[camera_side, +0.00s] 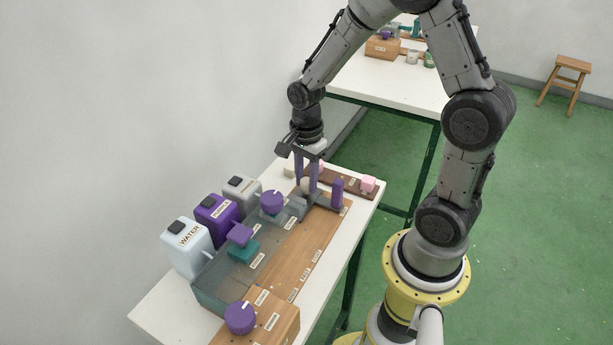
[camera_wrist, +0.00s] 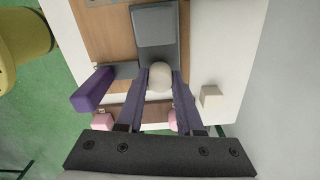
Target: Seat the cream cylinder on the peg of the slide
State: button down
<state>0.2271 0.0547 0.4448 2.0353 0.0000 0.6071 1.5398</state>
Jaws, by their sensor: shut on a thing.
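The cream cylinder (camera_wrist: 160,77) is between the two purple fingers of my gripper (camera_wrist: 161,84) in the wrist view, its pale rounded top showing. My gripper (camera_side: 306,187) is shut on it, low over the work in the side view, where the cylinder (camera_side: 306,185) shows only partly behind the fingers. The dark grey slide (camera_wrist: 128,71) has a side arm ending in a purple upright handle (camera_wrist: 93,90); this handle (camera_side: 337,193) also shows in the side view. The peg is hidden, and I cannot tell whether the cylinder touches the slide.
A brown rack (camera_side: 349,184) with pink blocks (camera_side: 367,184) lies behind the gripper. A cream block (camera_wrist: 211,97) stands close beside it. Water, purple and grey jugs (camera_side: 188,246) line the wall side, near purple knobs (camera_side: 272,202). The wooden board (camera_side: 305,248) has open space toward the front.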

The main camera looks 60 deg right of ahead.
jog(key=shift+f, duration=0.6)
dwell(1.1)
jog(key=shift+c, duration=2.3)
grip_release()
jog(key=o, duration=0.5)
jog(key=shift+c, duration=0.2)
jog(key=shift+r, duration=3.05)
